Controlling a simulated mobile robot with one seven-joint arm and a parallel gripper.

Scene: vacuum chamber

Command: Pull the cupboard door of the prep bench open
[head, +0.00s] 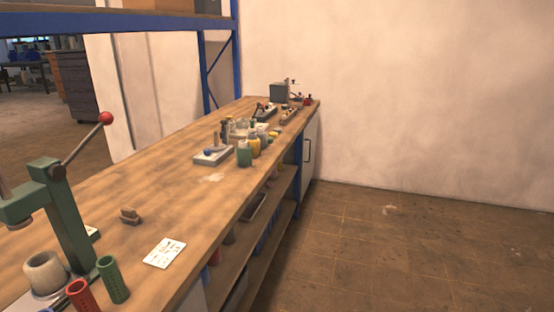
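The prep bench (172,188) has a long wooden top that runs from the near left to the far wall. Its cupboard door (311,150) is a pale panel at the far end of the bench front, seen at a steep angle. A dark upright handle (307,151) shows on the door. The door looks closed. My gripper is not in view.
Bottles (244,153), small instruments and a grey box (279,91) stand on the bench top. A green lever press (62,215) stands at the near left. Open shelves (262,238) lie under the top. The tiled floor (400,255) to the right is clear up to the wall.

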